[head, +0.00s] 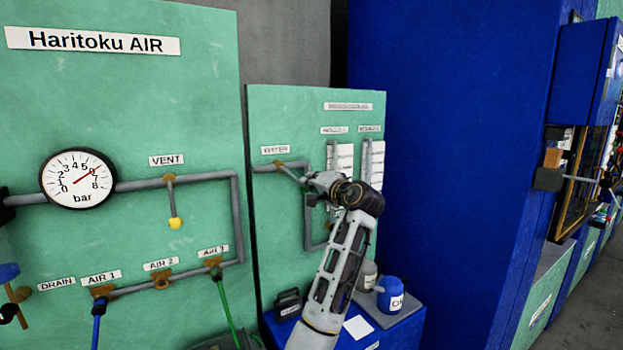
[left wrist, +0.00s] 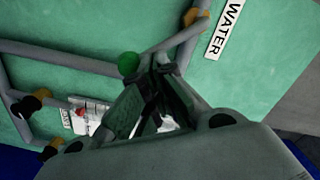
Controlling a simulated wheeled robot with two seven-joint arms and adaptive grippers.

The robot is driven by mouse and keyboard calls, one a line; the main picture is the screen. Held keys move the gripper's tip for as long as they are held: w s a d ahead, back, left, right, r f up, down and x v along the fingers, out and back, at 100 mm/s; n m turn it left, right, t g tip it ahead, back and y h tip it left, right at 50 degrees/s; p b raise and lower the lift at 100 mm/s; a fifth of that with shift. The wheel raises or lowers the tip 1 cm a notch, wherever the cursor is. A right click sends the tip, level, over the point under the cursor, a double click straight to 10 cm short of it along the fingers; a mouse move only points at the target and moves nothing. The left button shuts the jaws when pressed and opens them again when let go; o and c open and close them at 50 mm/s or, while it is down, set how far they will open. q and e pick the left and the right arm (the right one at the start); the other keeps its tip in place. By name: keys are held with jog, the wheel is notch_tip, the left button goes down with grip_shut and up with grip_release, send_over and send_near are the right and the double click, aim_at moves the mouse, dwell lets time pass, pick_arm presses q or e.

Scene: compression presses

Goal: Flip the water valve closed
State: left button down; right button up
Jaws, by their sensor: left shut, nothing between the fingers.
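The WATER label (head: 275,150) is on the smaller green panel, above a grey pipe with a brass fitting (head: 278,165). In the left wrist view the label (left wrist: 229,27) and brass fitting (left wrist: 196,16) are at the top. A green ball knob (left wrist: 128,65), apparently the water valve's handle end, is just left of my fingertips; I cannot tell if they touch. My left gripper (head: 311,179) is by the pipe, right of the label, and hides the knob in the head view. In the left wrist view my left gripper (left wrist: 160,62) is shut and empty. My right gripper is out of view.
A larger green panel (head: 205,110) with a gauge (head: 78,179) and air valves stands to the left. Below my left arm are a blue container (head: 390,294) and a black box (head: 288,303) on a blue cabinet. A tall blue wall (head: 450,150) is right.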

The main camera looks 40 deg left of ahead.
pick_arm(q)
jog(key=shift+s+a+f+m, duration=0.1)
jog(key=shift+s+a+m, duration=0.1)
jog(key=shift+m, duration=0.1)
jog(key=shift+s+f+m, duration=0.1)
jog(key=shift+f+m, duration=0.05)
jog(key=shift+m, duration=0.15)
dwell(0.3)
jog(key=shift+s+f+m+p, duration=0.2)
jog(key=shift+m+p, duration=0.1)
jog(key=shift+m, duration=0.1)
dwell(0.5)
jog(key=shift+a+f, duration=0.1)
jog(key=shift+f, duration=0.05)
dwell(0.7)
jog(key=shift+s+f, duration=0.2)
jog(key=shift+f, duration=0.05)
dwell(0.7)
jog(key=shift+s+a+f, duration=0.1)
jog(key=shift+s+f, duration=0.1)
dwell(1.1)
dwell(0.6)
